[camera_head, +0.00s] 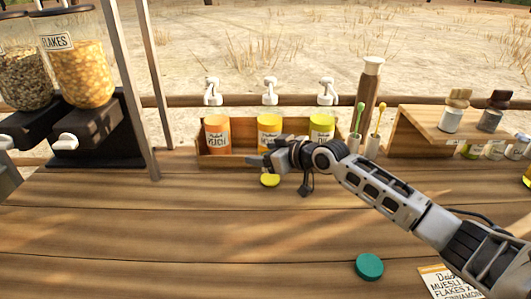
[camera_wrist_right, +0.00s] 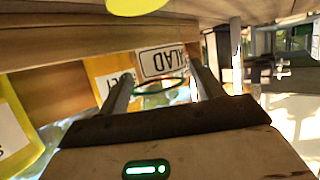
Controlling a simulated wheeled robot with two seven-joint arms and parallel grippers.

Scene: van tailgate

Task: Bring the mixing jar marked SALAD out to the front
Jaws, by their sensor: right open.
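The SALAD label (camera_wrist_right: 160,62) shows upside down in the right wrist view, beyond and between my right fingertips. A thin green ring (camera_wrist_right: 160,88) lies close by it; the outline of the jar is hard to make out. My right gripper (camera_wrist_right: 162,92) is open, one finger on each side of that label, and I see nothing clamped. In the head view my right gripper (camera_head: 255,163) is over the counter, in front of the pump bottles, and I cannot pick out the SALAD jar there. My left gripper is out of view.
Orange (camera_head: 216,134), yellow (camera_head: 268,132) and lime (camera_head: 321,129) pump bottles stand in a wooden box. A yellow disc (camera_head: 270,181) lies just below my gripper, a green disc (camera_head: 369,266) nearer. Dispensers (camera_head: 80,75) stand left, a small shelf (camera_head: 420,135) right.

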